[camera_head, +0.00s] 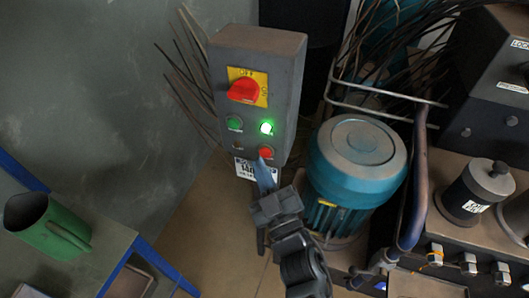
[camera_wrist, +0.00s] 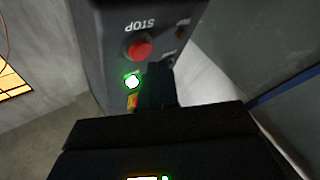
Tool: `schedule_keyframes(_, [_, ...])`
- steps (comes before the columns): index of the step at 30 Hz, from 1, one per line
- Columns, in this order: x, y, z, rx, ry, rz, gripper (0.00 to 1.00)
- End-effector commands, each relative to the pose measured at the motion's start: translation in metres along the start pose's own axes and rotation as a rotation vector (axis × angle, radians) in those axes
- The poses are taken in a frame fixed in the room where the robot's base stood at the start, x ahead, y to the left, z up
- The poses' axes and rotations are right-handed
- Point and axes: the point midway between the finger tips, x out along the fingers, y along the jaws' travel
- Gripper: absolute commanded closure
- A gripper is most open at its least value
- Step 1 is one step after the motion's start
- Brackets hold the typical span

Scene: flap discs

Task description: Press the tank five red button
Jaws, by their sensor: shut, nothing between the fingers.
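A grey control box (camera_head: 230,116) carries a red button (camera_head: 266,152) at its lower right, below a lit green button (camera_head: 267,128). The wrist view shows the box upside down, with a red button (camera_wrist: 139,47) beside the word STOP and the lit green button (camera_wrist: 132,81). My gripper (camera_head: 264,166) is shut and empty, its tip just below the red button in the head view. In the wrist view the gripper (camera_wrist: 155,75) covers part of the panel, and the red button shows clear of it. I cannot tell the exact gap. No tank number is readable.
A teal motor (camera_head: 355,165) stands close to the right, with pipes beyond. A green jug (camera_head: 48,228) is on a bench at left.

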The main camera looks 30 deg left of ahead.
Motion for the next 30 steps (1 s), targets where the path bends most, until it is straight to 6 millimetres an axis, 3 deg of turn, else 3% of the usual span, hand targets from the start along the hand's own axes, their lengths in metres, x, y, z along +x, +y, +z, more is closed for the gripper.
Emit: schedule_keyframes(30, [0.0076, 0.0055, 0.0051, 0.000, 0.000, 0.000, 1.00])
